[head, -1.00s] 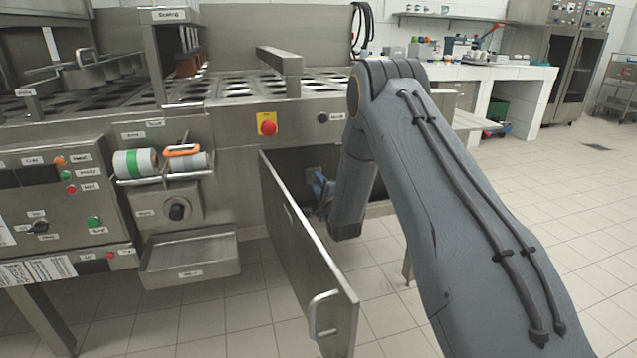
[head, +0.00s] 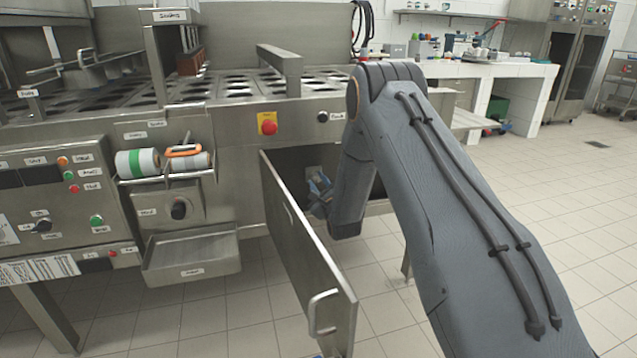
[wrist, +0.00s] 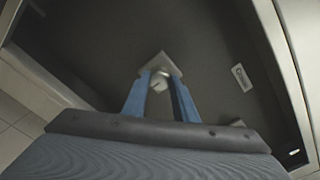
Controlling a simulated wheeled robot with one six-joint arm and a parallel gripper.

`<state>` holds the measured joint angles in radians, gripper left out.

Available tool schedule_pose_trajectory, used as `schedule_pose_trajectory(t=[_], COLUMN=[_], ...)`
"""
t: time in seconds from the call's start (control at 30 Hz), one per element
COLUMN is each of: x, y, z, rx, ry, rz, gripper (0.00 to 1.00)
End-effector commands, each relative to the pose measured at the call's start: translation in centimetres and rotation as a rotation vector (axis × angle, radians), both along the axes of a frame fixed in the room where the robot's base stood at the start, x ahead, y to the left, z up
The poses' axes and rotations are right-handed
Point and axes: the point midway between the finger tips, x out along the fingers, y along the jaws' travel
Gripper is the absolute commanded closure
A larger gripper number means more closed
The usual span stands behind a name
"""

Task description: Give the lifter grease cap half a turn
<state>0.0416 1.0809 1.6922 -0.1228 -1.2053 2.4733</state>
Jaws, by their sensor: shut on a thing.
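The lifter grease cap (wrist: 158,86) is a small pale grey round piece on a square light grey mount (wrist: 169,61) inside the dark compartment. My gripper (wrist: 157,78) has its two blue fingers on either side of the cap and is shut on it. The fingers hide the cap's sides. In the head view, my gripper (head: 320,190) is inside the open compartment under the machine, at the end of my bent arm. The cap cannot be made out there.
The compartment door (head: 310,262) stands open to the left of my arm, with a handle near its free edge. A white label (wrist: 241,77) is on the compartment wall to the right of the cap. The tiled floor to the right is free.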

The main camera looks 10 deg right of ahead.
Motion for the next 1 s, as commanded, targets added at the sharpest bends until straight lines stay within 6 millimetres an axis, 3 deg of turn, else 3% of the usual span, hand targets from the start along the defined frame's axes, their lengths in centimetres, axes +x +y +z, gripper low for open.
schedule_pose_trajectory(t=[0.47,0.5,0.57,0.87,1.0], x=[-0.1,-0.1,-0.1,-0.1,-1.1], y=[-0.1,-0.1,-0.1,0.0,-0.1], z=[-0.2,-0.2,-0.1,-0.1,-0.1], rx=[0.013,0.013,0.013,0.012,0.012], ry=[0.004,0.004,0.004,0.002,0.004], rz=[-0.001,-0.001,-0.001,0.0,0.0], gripper=[0.97,0.68,0.58,0.56,0.56])
